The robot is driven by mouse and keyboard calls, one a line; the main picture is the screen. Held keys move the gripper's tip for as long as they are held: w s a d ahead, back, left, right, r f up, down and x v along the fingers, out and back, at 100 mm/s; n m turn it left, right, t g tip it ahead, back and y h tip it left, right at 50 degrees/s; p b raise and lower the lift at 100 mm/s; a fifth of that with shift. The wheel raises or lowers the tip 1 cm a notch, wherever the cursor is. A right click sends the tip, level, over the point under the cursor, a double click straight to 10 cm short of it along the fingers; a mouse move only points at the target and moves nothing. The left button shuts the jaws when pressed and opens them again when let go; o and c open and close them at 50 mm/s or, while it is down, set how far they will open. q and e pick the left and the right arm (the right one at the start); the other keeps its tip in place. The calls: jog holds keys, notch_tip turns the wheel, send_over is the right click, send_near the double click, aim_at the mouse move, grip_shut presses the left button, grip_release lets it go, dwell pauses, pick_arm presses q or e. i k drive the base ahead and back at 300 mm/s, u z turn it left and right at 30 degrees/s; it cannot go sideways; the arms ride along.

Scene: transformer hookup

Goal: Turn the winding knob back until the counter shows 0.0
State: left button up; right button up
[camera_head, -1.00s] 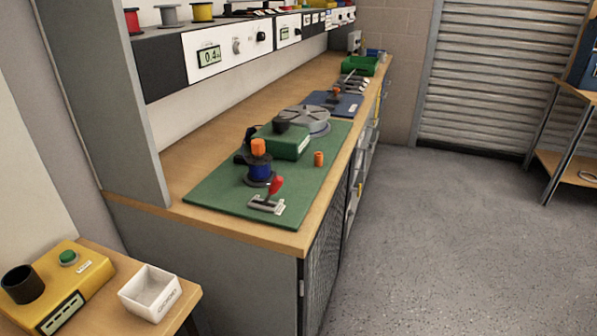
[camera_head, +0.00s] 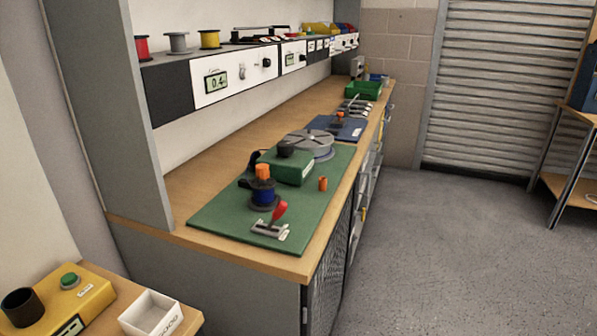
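The counter (camera_head: 217,84) is a small green display on the white panel above the bench, and it appears to read 0.4. On the green mat (camera_head: 220,216) a dark spool wound in blue (camera_head: 263,192) stands upright with an orange knob (camera_head: 262,171) on top. I cannot tell for sure that this is the winding knob; a small round knob (camera_head: 242,75) also sits on the panel beside the counter. A red-handled lever (camera_head: 279,212) is in front of the spool. Neither of my grippers is in view, and nothing touches the knobs.
A yellow box with a green button (camera_head: 69,280) and a white tray (camera_head: 151,315) are at lower left. The floor (camera_head: 450,250) right of the bench is clear.

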aim_at(285, 148)
jog(key=z, duration=1.3)
jog(key=i, duration=2.15)
jog(key=u, duration=3.65)
